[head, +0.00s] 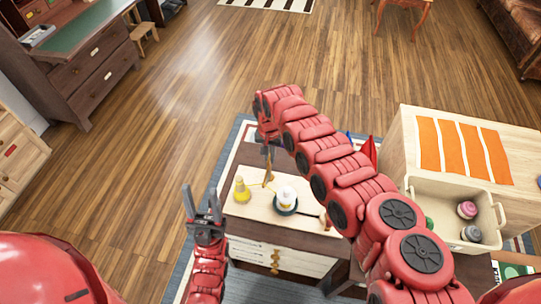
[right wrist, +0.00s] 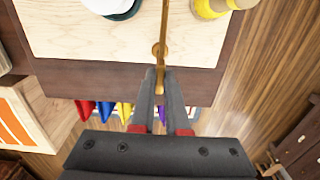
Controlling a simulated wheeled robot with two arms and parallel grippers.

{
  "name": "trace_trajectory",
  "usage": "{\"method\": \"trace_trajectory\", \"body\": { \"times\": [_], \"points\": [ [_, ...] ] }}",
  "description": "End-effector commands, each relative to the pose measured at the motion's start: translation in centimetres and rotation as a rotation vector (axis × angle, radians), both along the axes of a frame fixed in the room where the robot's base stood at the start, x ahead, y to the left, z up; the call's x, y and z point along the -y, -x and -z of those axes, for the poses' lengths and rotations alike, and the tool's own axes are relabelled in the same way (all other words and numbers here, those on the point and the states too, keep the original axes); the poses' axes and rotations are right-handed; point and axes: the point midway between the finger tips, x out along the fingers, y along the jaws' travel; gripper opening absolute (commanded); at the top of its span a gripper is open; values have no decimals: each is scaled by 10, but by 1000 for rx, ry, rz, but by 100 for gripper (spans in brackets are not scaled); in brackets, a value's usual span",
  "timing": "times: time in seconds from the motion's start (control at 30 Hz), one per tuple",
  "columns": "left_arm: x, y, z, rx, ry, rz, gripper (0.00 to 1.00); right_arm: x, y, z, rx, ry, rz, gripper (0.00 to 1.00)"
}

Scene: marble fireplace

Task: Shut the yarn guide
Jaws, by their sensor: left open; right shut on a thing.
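The yarn guide is a thin brass-coloured rod (head: 268,176) standing up at the far side of the light wooden board (head: 262,207). In the right wrist view the brass guide (right wrist: 162,48) runs from the top edge down to my fingertips. My right gripper (head: 268,150) reaches over the board from the right, its narrow fingers closed on the guide's end. Its fingertips (right wrist: 160,78) show in the right wrist view. My left gripper (head: 203,203) is open and empty, pointing up at the board's left. Whether the guide's latch is closed cannot be told.
A yellow cone (head: 242,191) and a white spool on a dark base (head: 286,199) stand on the board, close to the guide. A cream bin (head: 455,190) with yarn balls is at the right, beside a wooden cabinet (head: 402,140). Open floor lies beyond the board.

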Motion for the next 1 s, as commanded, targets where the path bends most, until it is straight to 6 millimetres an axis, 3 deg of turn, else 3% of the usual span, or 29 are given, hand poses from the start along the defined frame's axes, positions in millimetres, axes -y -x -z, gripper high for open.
{"method": "trace_trajectory", "body": {
  "times": [0.17,0.2,0.37,0.77,1.0],
  "points": [
    [0,0,0,0,0,0,50,0,-2,-2,5,-1,2,0],
    [0,0,0,0,0,0,50,0,-2,-2,5,-1,2,16],
    [0,0,0,0,0,0,50,0,-1,-2,3,-1,1,42],
    [0,0,0,0,0,0,50,1,-1,-9,1,-1,0,42],
    [0,0,11,0,0,0,50,1,-3,-56,8,-4,2,42]
  ]
}}
